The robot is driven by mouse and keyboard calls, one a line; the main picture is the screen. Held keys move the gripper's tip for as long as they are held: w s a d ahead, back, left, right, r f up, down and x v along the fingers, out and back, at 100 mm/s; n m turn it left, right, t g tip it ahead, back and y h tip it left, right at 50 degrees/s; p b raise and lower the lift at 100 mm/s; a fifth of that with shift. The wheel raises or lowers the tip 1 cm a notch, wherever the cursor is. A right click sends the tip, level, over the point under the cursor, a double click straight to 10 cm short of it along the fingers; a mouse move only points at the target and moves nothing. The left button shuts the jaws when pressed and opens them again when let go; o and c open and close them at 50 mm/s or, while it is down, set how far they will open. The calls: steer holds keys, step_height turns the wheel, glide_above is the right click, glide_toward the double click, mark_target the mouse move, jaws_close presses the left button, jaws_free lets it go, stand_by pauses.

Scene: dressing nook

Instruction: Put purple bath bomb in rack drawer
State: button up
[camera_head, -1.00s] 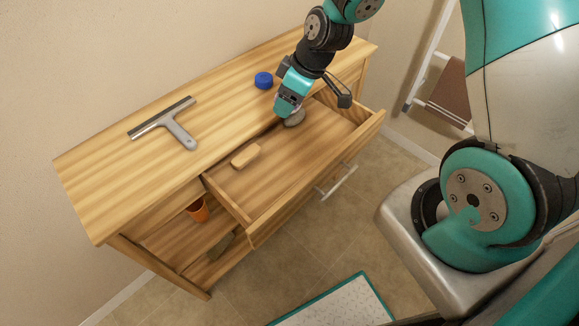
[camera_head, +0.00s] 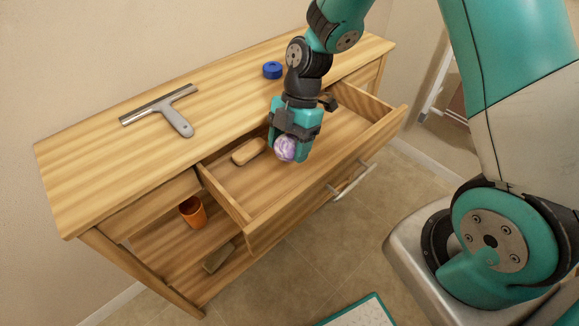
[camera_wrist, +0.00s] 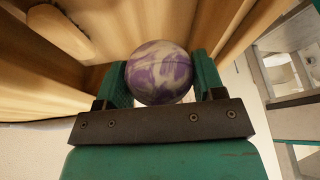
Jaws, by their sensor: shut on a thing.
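The purple bath bomb (camera_head: 285,149) is a round ball marbled purple and white. My gripper (camera_head: 287,150) is shut on it, over the open rack drawer (camera_head: 240,213). In the wrist view the bath bomb (camera_wrist: 160,72) sits between the two teal fingers of my gripper (camera_wrist: 160,80). I cannot tell exactly how high the ball is above the drawer floor. The drawer is pulled out from the wooden rack (camera_head: 100,180), and my gripper hides part of its inside.
A tan wooden block or brush (camera_head: 248,151) lies in the drawer's left part. A squeegee (camera_head: 165,108) and a blue round item (camera_head: 272,70) are on the rack top. An orange cup (camera_head: 192,211) and a brown item (camera_head: 218,257) are on the shelf below.

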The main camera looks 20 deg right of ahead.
mark_target(286, 182)
step_height(286, 182, down, 8)
steer(key=shift+r, duration=0.1)
stand_by(0.4)
steer(key=o, duration=1)
